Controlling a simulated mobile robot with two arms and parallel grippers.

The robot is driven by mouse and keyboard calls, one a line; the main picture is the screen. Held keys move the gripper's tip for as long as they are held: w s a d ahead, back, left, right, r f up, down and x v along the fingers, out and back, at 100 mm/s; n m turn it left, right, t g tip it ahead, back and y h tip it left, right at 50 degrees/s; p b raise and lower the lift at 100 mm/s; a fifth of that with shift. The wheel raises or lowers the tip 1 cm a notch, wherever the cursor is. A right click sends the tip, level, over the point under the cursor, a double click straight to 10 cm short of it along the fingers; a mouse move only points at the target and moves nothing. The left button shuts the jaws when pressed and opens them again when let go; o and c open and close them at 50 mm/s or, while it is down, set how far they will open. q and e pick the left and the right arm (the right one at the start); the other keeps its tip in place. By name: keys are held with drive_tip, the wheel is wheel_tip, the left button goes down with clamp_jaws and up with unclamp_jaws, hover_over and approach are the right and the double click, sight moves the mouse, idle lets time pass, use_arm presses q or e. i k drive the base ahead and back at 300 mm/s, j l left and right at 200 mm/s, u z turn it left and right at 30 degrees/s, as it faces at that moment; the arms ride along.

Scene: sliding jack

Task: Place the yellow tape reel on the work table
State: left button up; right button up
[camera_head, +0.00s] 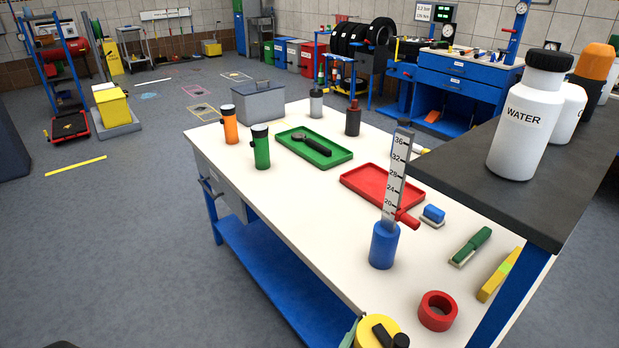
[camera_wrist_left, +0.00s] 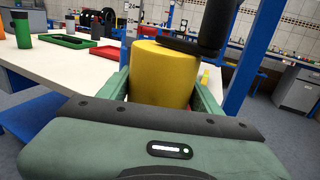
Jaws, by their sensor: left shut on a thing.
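The yellow tape reel (camera_head: 365,330) shows at the bottom edge of the head view, beside the near end of the white-topped work table (camera_head: 285,205). My left gripper (camera_head: 372,336) is shut on it. In the left wrist view the yellow reel (camera_wrist_left: 163,75) sits upright between the two green fingers, with the table (camera_wrist_left: 58,66) behind it. A black part covers some of its top. I cannot tell whether its underside touches anything. My right gripper is not in view.
A red tape reel (camera_head: 437,311) lies close by on the table. A blue height gauge (camera_head: 384,244), red tray (camera_head: 377,186), green tray (camera_head: 324,158) and green block (camera_head: 472,245) stand farther back. A dark raised shelf (camera_head: 510,190) borders the right. The table's left front is bare.

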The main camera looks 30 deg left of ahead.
sight(277, 129)
drive_tip(key=l+z, duration=0.65)
drive_tip(key=i+l+z, duration=0.1)
drive_tip(key=i+l, duration=0.6)
drive_tip(key=i+l+z, duration=0.15)
drive_tip(key=i+l, duration=0.45)
drive_tip(key=i+u, duration=0.15)
drive_tip(key=i, duration=1)
drive_tip(key=i+l+u, duration=0.1)
drive_tip(key=i, duration=1.05)
drive_tip(key=i+j+u, duration=0.15)
drive_tip(key=i+u, duration=0.75)
drive_tip(key=i+l+u, duration=0.15)
drive_tip(key=i+u, duration=0.3)
drive_tip(key=i+l+u, duration=0.3)
drive_tip(key=u, duration=0.15)
drive_tip(key=i+j+u, duration=0.35)
drive_tip(key=i, duration=0.3)
drive_tip(key=i+u, duration=0.4)
drive_tip(key=i, duration=0.2)
drive_tip(key=i+l+u, duration=0.15)
drive_tip(key=i+u, duration=0.2)
drive_tip(key=i, duration=0.3)
